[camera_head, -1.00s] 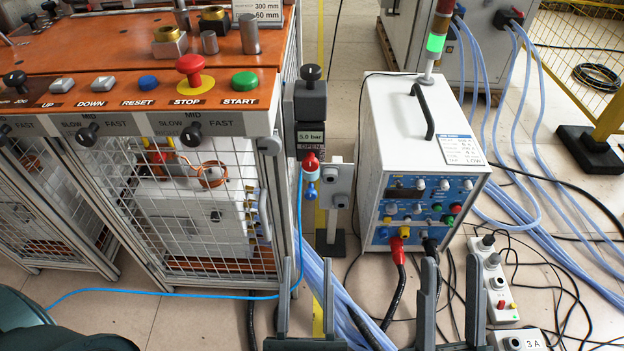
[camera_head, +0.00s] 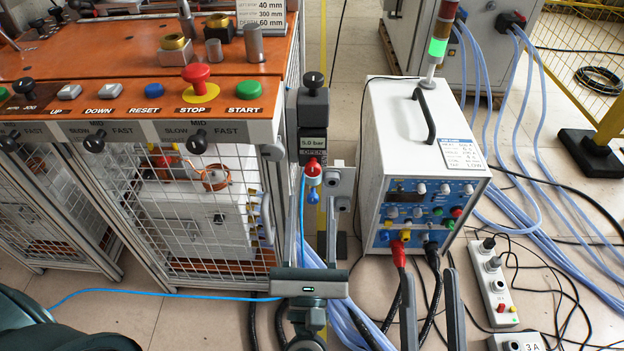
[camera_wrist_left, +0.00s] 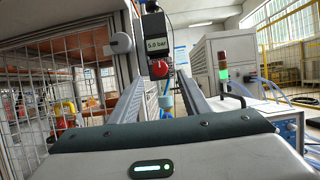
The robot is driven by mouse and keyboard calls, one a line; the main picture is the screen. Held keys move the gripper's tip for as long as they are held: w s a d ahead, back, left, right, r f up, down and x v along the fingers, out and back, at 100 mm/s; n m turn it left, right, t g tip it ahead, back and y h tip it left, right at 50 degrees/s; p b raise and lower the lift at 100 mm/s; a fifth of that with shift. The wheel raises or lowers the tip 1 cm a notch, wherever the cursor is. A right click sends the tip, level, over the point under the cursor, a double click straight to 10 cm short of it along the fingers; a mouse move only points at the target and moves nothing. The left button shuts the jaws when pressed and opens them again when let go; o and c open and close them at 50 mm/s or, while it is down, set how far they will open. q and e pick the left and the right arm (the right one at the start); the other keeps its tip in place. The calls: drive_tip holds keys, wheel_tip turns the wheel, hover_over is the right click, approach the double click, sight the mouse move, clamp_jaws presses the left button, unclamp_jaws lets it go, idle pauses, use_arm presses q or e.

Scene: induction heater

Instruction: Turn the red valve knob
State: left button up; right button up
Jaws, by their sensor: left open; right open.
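The red valve knob (camera_head: 313,167) sits on the upright valve assembly beside the machine's right edge, below a grey block labelled 5.0 bar. In the left wrist view the knob (camera_wrist_left: 160,68) shows in the middle, ahead and between the lines of my two fingers. My left gripper (camera_head: 301,188) is open, its fingers pointing at the valve, one to each side of it. I see no finger touching the knob, though the exact gap is hard to judge. My right gripper (camera_head: 430,278) is open and empty, low in the picture in front of the white power unit.
The machine's mesh cage (camera_head: 200,235) stands close on the left of my left gripper. The white power unit (camera_head: 390,120) stands to the right of the valve. Blue hoses (camera_head: 350,320) and black cables run across the floor, with a power strip (camera_head: 497,285) at right.

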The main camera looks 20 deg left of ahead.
sight(312, 173)
use_arm(q)
drive_tip(key=x, duration=0.4)
drive_tip(key=shift+w, duration=0.1)
drive_tip(key=shift+p+x, duration=0.35)
drive_tip(key=shift+x, duration=0.4)
use_arm(e)
drive_tip(key=shift+w+a+f+g+h, duration=0.15)
drive_tip(key=shift+w+f+g, duration=0.1)
drive_tip(key=shift+f+g, duration=0.15)
drive_tip(key=shift+w+d+f+g+h, duration=0.1)
drive_tip(key=shift+w+f+g, duration=0.15)
drive_tip(key=shift+f, duration=0.25)
drive_tip(key=shift+w+a+f+g+h, duration=0.1)
drive_tip(key=shift+w+f+g+h, duration=0.1)
drive_tip(key=shift+f+g, duration=0.2)
use_arm(q)
drive_tip(key=c, duration=1)
